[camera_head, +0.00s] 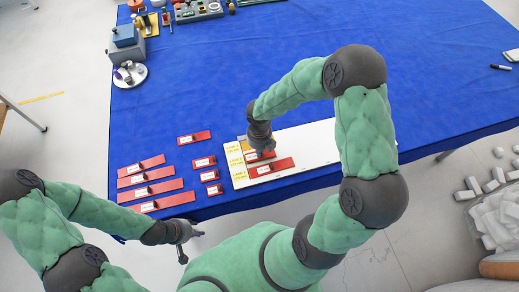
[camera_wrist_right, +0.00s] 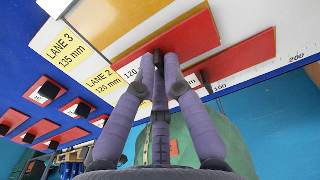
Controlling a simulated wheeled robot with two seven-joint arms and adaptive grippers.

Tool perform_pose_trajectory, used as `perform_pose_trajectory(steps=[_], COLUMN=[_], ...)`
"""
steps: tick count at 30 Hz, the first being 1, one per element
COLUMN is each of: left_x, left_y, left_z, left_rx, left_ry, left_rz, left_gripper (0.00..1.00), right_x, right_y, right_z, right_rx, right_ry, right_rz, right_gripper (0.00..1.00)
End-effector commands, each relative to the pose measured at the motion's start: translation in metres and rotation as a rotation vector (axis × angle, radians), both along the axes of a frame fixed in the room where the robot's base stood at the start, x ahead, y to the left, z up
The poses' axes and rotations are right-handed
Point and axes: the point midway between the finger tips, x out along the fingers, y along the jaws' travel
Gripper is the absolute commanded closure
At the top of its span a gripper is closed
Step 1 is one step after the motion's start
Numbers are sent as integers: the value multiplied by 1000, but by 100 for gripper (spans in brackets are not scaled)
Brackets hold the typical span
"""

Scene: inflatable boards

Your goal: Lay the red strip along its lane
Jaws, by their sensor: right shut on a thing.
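My right gripper (camera_head: 262,152) is over the white lane board (camera_head: 318,140). In the right wrist view its fingers (camera_wrist_right: 160,70) are shut on a red strip (camera_wrist_right: 200,35) marked 120. This strip lies at the lane 2 label (camera_wrist_right: 103,82), along the board; whether it rests flat is hard to tell. A second red strip (camera_head: 278,165) lies on the board nearer the front edge; it also shows in the right wrist view (camera_wrist_right: 245,57), with a dark knob. My left gripper (camera_head: 192,244) is open and empty beyond the table's front edge.
Several red strips with dark knobs lie on the blue cloth (camera_head: 200,100) left of the board, one being a long strip (camera_head: 150,188). A lane 3 label (camera_wrist_right: 62,50) and a tan band (camera_wrist_right: 145,28) lie beside the held strip. A metal plate (camera_head: 130,75) stands at the back left.

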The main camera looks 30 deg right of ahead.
Motion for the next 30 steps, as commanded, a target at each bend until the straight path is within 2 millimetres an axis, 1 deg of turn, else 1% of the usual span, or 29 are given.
perform_pose_trajectory(steps=[30], left_x=[0], left_y=[0], left_z=[4], left_rx=[0], left_ry=[0], left_rz=[0], left_gripper=[60], right_x=[0], right_y=[0], right_z=[-5], right_rx=[1], right_ry=[0], right_rz=[0], right_gripper=[100])
